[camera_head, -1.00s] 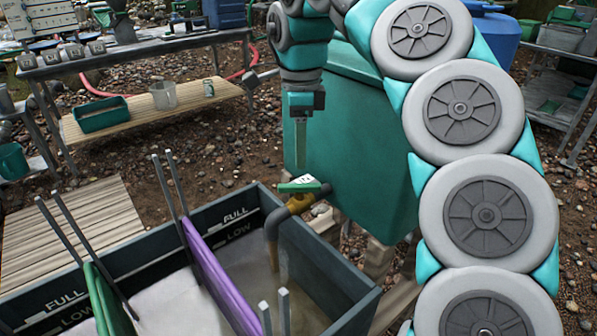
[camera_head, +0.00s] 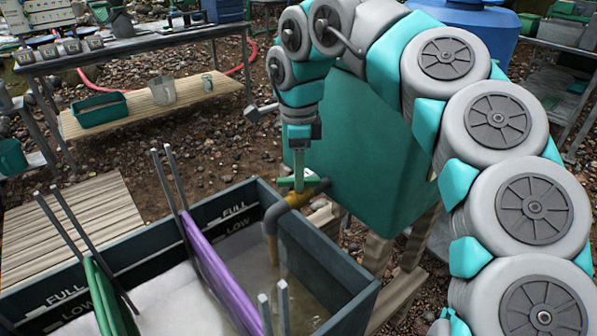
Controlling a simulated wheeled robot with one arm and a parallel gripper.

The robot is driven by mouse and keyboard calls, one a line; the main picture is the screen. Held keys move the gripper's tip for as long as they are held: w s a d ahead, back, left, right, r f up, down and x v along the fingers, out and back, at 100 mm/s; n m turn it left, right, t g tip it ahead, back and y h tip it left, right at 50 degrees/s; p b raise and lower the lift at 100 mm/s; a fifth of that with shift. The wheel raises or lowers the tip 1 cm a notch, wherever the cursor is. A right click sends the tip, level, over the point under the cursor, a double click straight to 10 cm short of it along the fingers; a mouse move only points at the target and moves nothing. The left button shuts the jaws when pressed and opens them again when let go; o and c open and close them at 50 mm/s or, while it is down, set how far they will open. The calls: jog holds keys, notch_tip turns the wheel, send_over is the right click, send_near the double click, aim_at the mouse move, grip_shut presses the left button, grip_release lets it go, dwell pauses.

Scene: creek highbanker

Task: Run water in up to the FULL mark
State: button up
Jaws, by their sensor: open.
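A dark tub (camera_head: 330,277) stands in front of me, split by a green gate (camera_head: 108,300) and a purple gate (camera_head: 216,268). FULL and LOW marks (camera_head: 235,218) show on its back wall in the right compartment. Murky water (camera_head: 262,278) there stands near LOW, clearly below FULL. A brass tap (camera_head: 302,194) with a green handle (camera_head: 285,181) and a downturned spout (camera_head: 270,222) hangs over this compartment. Whether water runs from it is hard to tell. My gripper (camera_head: 299,178) is open, pointing down at the handle; whether it touches is unclear.
A teal tank (camera_head: 375,150) stands behind the tap, close to my arm. Upright rods (camera_head: 165,180) rise from the gates. A slatted wooden platform (camera_head: 70,225) lies left of the tub. A bench shelf (camera_head: 150,105) holds a green bin and a clear jug.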

jog(key=shift+f, duration=0.2)
grip_shut()
dwell(0.4)
